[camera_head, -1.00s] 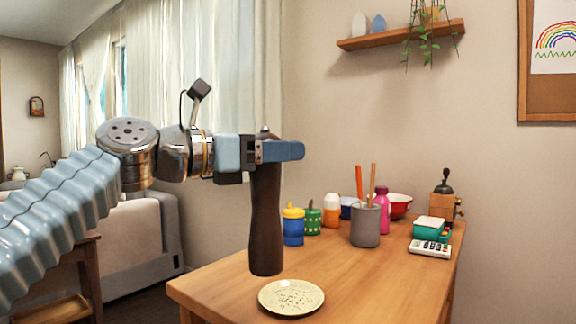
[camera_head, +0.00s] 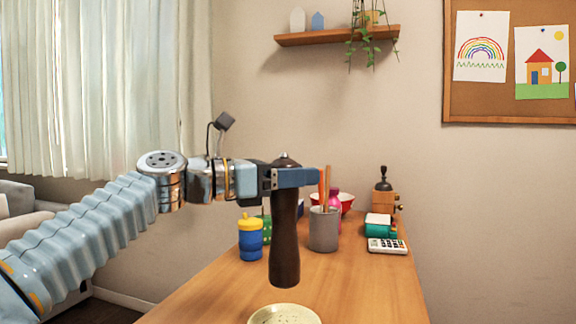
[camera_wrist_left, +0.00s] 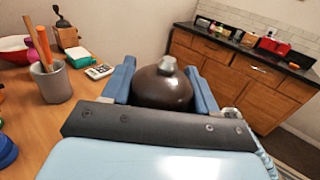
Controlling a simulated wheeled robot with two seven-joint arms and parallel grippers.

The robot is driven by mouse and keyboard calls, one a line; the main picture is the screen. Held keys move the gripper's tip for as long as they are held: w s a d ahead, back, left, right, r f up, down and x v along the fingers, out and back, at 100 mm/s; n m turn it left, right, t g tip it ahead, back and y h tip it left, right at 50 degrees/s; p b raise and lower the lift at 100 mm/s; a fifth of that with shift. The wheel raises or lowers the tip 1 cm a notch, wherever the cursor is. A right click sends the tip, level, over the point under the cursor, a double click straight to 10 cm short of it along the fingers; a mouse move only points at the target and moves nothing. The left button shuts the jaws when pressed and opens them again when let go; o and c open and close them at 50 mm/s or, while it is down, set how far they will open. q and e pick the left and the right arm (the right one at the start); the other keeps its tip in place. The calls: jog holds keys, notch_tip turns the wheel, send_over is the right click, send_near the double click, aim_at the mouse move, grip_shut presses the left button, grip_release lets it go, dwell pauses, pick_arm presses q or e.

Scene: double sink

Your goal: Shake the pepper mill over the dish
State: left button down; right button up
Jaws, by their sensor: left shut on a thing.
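The pepper mill (camera_head: 285,240) is tall, dark brown and upright, with a small metal knob on top. My left gripper (camera_head: 296,178) is shut on it near its top. The mill hangs in the air above the wooden table. In the left wrist view the mill's round head (camera_wrist_left: 162,88) sits between the two blue fingers. The dish (camera_head: 285,315) is a pale speckled plate on the table, below the mill, cut off by the bottom edge of the head view. My right gripper does not show.
Behind the mill stand a blue and yellow cup (camera_head: 250,240), a grey pot (camera_head: 323,230) with sticks, a pink bottle and a red bowl. A wooden grinder (camera_head: 384,192), a green box and a calculator (camera_head: 388,246) are at the right. The table's right front is clear.

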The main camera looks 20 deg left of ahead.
aim_at(294, 205)
pick_arm(q)
jog(key=shift+f, duration=0.4)
notch_tip(294, 205, down, 4)
jog(key=shift+s+r+b, duration=0.1)
jog(key=shift+b, duration=0.55)
jog(key=shift+f, duration=0.4)
jog(key=shift+r, duration=0.1)
